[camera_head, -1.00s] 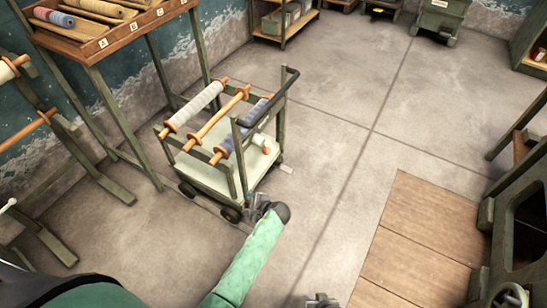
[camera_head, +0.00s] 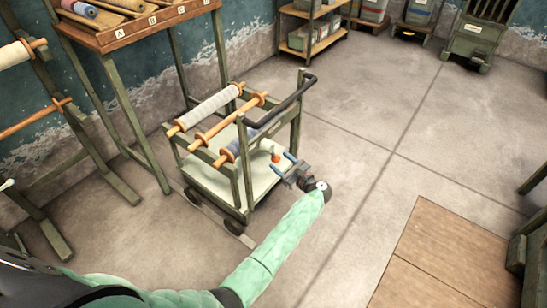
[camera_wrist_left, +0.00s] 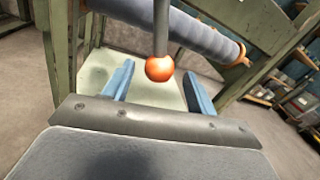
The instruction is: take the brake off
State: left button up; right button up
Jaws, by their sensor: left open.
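A green trolley (camera_head: 216,183) with rollers across its top stands on the floor. An orange ball knob (camera_head: 276,157) shows at its near right side; in the left wrist view the knob (camera_wrist_left: 160,68) sits at the end of a grey rod (camera_wrist_left: 161,28). My left gripper (camera_head: 283,164) is at the trolley's right side, close to the knob. In the left wrist view its blue fingers (camera_wrist_left: 158,82) are apart, and the knob appears in the gap between them. I cannot tell whether either finger touches it. My right gripper is not in view.
A dark push handle (camera_head: 290,98) rises above the knob. A wooden rack (camera_head: 130,35) stands behind the trolley on the left. Shelves (camera_head: 312,35) line the back wall. The floor right of the trolley is clear up to a wooden panel (camera_head: 440,250).

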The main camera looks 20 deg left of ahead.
aim_at(273, 156)
pick_arm(q)
jog(key=x, duration=0.5)
jog(key=shift+c, duration=0.5)
